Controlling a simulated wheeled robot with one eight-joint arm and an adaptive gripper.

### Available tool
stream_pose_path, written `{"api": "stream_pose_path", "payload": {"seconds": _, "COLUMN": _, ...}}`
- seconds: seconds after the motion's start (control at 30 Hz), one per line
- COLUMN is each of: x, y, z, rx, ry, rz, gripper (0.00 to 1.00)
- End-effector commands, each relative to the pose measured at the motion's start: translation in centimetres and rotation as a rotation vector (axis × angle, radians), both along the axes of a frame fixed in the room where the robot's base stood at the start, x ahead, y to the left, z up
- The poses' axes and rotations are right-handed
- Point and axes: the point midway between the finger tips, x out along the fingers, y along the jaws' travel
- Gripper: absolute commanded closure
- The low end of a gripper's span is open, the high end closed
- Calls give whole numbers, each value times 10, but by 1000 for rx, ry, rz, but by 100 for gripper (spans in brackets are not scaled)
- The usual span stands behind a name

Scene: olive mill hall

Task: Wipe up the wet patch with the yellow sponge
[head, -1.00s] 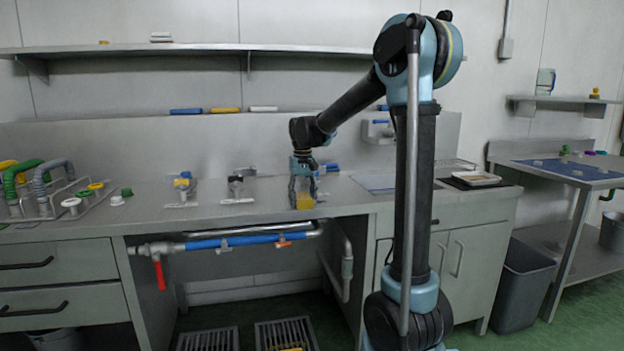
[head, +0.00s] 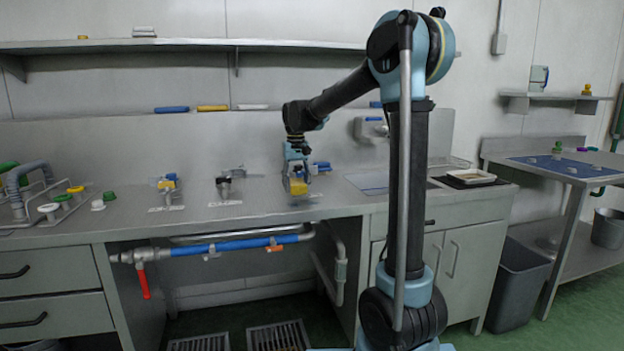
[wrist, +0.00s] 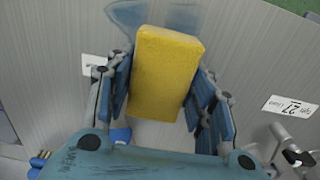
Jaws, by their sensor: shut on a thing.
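My gripper (head: 297,182) is shut on the yellow sponge (wrist: 165,75), a rectangular block held between its blue finger pads. In the head view the sponge (head: 298,186) is over the grey counter (head: 250,208), a little back from its front edge. I cannot tell whether it touches the counter. In the wrist view two darker bluish smudges lie on the counter beyond the sponge. I cannot tell whether they are the wet patch or reflections of the fingers. No wet patch is clear in the head view.
Two valve fittings (head: 168,190) (head: 224,184) stand on the counter left of my gripper. A blue-handled fitting (head: 320,167) is close behind it on the right. A sink (head: 370,183) and a tray (head: 470,177) lie further right. The counter's front strip is mostly clear.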

Motion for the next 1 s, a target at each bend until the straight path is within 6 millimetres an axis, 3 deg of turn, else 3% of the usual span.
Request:
{"api": "stream_pose_path", "payload": {"seconds": 0.5, "x": 0, "y": -2, "z": 43, "rx": 0, "ry": 0, "rz": -2, "gripper": 73}}
{"api": "stream_pose_path", "payload": {"seconds": 1.0, "x": 1, "y": -6, "z": 45, "rx": 0, "ry": 0, "rz": -8, "gripper": 73}}
